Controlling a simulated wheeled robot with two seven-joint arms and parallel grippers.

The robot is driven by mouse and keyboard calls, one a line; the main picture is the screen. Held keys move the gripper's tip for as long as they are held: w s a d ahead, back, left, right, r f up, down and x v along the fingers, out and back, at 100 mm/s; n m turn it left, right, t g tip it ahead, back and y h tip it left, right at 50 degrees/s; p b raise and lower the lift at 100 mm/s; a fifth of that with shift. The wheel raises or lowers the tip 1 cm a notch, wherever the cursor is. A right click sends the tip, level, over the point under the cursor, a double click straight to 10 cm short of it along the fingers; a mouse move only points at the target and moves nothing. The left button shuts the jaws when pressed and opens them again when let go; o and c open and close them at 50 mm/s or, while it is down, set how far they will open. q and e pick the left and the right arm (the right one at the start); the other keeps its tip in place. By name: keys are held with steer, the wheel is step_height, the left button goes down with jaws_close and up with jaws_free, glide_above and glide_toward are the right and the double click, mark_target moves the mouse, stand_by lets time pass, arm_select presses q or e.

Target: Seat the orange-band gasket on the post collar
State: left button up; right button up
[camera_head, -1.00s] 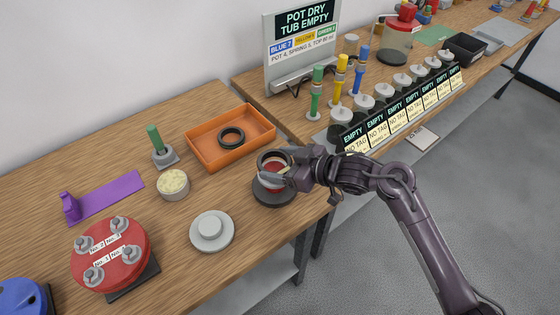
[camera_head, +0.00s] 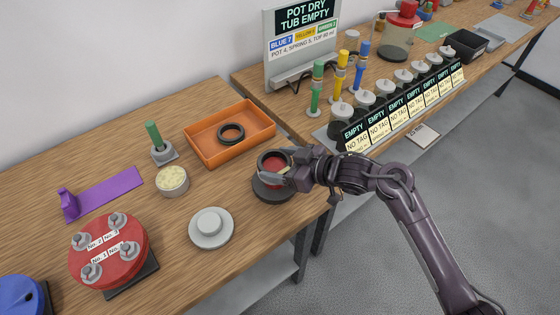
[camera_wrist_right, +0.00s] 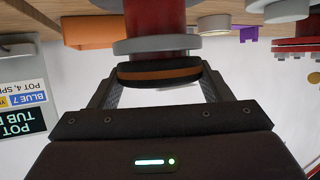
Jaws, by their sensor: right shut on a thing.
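The orange-band gasket (camera_wrist_right: 158,72) is a dark ring with an orange stripe, held between the fingers of my right gripper (camera_wrist_right: 158,82). It also shows as a dark ring in the head view (camera_head: 261,161), around the red post (camera_head: 276,164). The wrist view is upside down. There the grey post collar (camera_wrist_right: 155,44) lies just below the gasket in the real scene, very close to it; I cannot tell whether they touch. The post's dark round base (camera_head: 272,192) stands on the wooden bench. My left gripper is not in view.
An orange tray (camera_head: 206,158) holding another dark ring (camera_head: 231,134) lies behind the post. A grey stepped disc (camera_head: 211,229), a tub of pale stuff (camera_head: 172,181) and a red round lid (camera_head: 108,258) are to the left. The bench edge is near on the right.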

steer(key=shift+f, duration=0.3)
steer(key=o, duration=1.1)
steer(key=shift+c, duration=0.2)
steer(key=shift+p+v, duration=0.9)
steer(key=shift+v, duration=0.25)
steer(key=p+v, duration=0.4)
steer(key=v, duration=0.1)
steer(key=shift+s+d+r, duration=0.15)
steer(key=shift+d+r, duration=0.05)
steer(key=shift+d, duration=0.1)
